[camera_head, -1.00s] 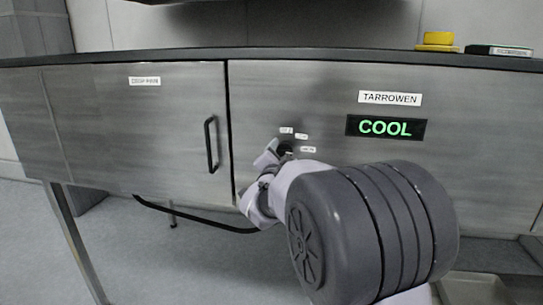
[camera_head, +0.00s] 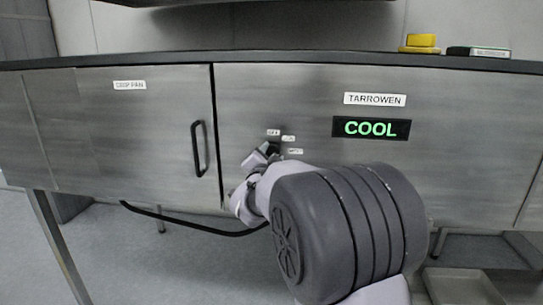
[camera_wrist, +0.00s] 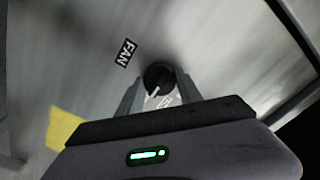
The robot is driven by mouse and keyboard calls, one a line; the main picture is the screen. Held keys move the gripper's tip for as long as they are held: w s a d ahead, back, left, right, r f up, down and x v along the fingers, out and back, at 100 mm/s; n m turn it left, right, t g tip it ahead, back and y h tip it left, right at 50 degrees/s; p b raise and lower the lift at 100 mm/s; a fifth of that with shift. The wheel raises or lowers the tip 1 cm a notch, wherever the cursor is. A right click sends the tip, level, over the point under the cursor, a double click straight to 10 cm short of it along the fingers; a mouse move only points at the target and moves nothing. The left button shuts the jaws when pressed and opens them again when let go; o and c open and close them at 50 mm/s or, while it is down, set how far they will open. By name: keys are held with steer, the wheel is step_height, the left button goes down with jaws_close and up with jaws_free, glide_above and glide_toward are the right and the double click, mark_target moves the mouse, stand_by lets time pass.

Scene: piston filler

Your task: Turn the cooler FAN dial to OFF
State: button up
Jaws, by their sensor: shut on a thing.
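The FAN dial (camera_wrist: 158,76) is a small round black knob with a white pointer mark on the grey metal front. In the wrist view its pointer aims down and slightly left, near a partly hidden white label (camera_wrist: 166,101). The FAN label (camera_wrist: 125,53) is left of the dial. My gripper (camera_wrist: 159,90) has one finger on each side of the dial and is shut on it. In the head view my gripper (camera_head: 262,154) reaches the panel and largely covers the dial (camera_head: 271,147).
A lit green COOL display (camera_head: 371,128) sits right of the dial, under a TARROWEN label (camera_head: 375,99). A black door handle (camera_head: 198,148) is close on the left. Yellow blocks (camera_head: 420,43) and a small box (camera_head: 478,52) lie on the counter top.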

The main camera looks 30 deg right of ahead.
steer(key=n+p, duration=0.1)
steer(key=n, duration=0.3)
steer(key=shift+r, duration=0.1)
steer(key=n+p, duration=0.2)
steer(key=n, duration=0.2)
steer(key=shift+n, duration=0.4)
steer(key=n+p, duration=0.2)
steer(key=n, duration=0.2)
steer(key=shift+n, duration=0.3)
steer(key=shift+n+p, duration=1.1)
steer(key=shift+n, duration=1.1)
steer(key=o, duration=1.4)
steer(key=shift+c, duration=0.2)
steer(key=shift+s+a, duration=0.1)
